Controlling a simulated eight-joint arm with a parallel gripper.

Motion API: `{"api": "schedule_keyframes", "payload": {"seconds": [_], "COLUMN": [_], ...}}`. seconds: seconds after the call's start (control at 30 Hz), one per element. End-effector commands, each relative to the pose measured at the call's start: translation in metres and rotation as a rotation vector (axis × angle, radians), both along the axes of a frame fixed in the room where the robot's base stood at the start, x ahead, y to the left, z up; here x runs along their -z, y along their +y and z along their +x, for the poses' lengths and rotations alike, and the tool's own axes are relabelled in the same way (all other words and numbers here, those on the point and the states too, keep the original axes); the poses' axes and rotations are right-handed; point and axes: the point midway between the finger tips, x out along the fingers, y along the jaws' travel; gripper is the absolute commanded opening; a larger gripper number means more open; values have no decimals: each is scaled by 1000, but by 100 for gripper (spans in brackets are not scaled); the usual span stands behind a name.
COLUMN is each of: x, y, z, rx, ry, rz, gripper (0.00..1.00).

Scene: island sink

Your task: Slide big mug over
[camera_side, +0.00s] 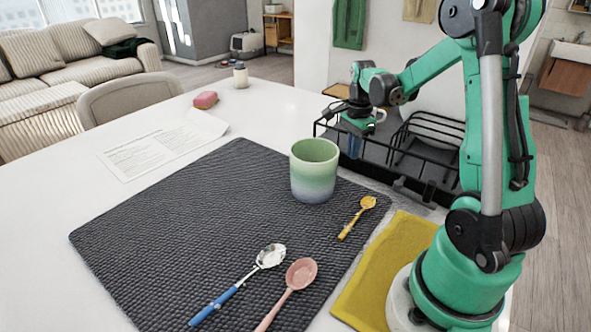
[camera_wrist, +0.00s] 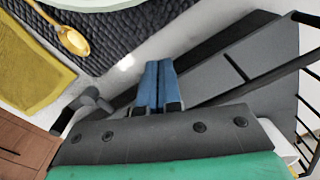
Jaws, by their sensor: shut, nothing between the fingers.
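The big mug (camera_side: 314,172), green at the top fading to blue at the base, stands upright on the dark woven mat (camera_side: 190,225), near its back right edge. No handle shows on it. In the wrist view a pale green piece of its rim (camera_wrist: 95,5) shows at the top edge. My gripper (camera_side: 355,150) is to the right of the mug and apart from it, over the black dish rack. Its blue fingers (camera_wrist: 158,68) are together with nothing between them.
The black wire dish rack (camera_side: 440,165) stands right of the mat. A yellow spoon (camera_side: 357,217), a blue-handled spoon (camera_side: 238,286) and a pink spoon (camera_side: 291,288) lie on the mat. A yellow cloth (camera_side: 385,268) lies beside it. The mat's left half is clear.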

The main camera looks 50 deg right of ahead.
Motion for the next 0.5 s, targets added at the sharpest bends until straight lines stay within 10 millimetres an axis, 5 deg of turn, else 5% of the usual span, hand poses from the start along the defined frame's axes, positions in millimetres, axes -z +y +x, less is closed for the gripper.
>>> {"api": "schedule_keyframes", "payload": {"seconds": [0.2,0.5], "x": [3,3], "y": [27,37], "z": [13,17], "rx": [-5,-1], "ry": [-1,-1], "rz": [0,0], "gripper": [0,0]}}
